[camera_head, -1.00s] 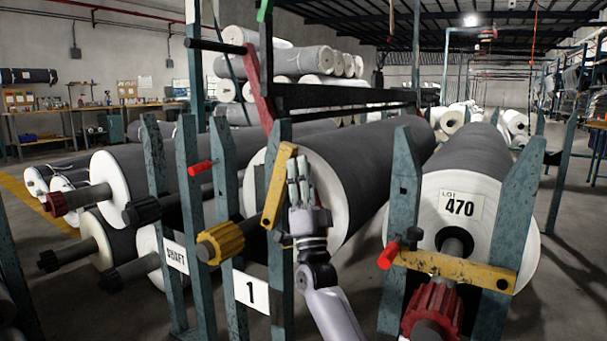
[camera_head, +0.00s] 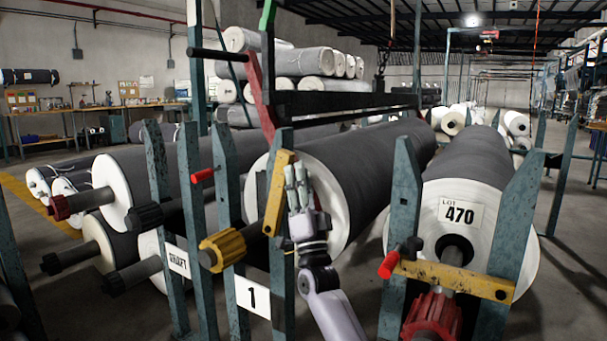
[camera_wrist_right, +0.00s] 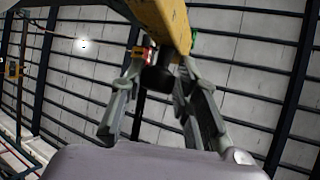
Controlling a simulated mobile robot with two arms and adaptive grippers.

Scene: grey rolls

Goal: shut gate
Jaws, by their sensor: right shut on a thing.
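The yellow gate bar (camera_head: 278,190) at the stand with the "1" sign (camera_head: 253,297) is raised, standing steeply and leaning slightly right at its top. My right gripper (camera_head: 297,180) is at the right side of its upper part. In the right wrist view, its fingers (camera_wrist_right: 160,80) are closed around a dark knob (camera_wrist_right: 158,77) on the yellow bar (camera_wrist_right: 163,20). The grip is partly hidden in the head view. A second yellow gate bar (camera_head: 455,278) lies nearly level across the right stand, below the "LOT 470" label (camera_head: 460,213). My left gripper is not in view.
Teal uprights (camera_head: 229,230) stand close on both sides. A yellow knobbed collar (camera_head: 222,248) and a red one (camera_head: 433,318) stick out towards me. Grey rolls (camera_head: 365,175) lie behind the stands. A red-handled lever (camera_head: 388,264) is at the right stand.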

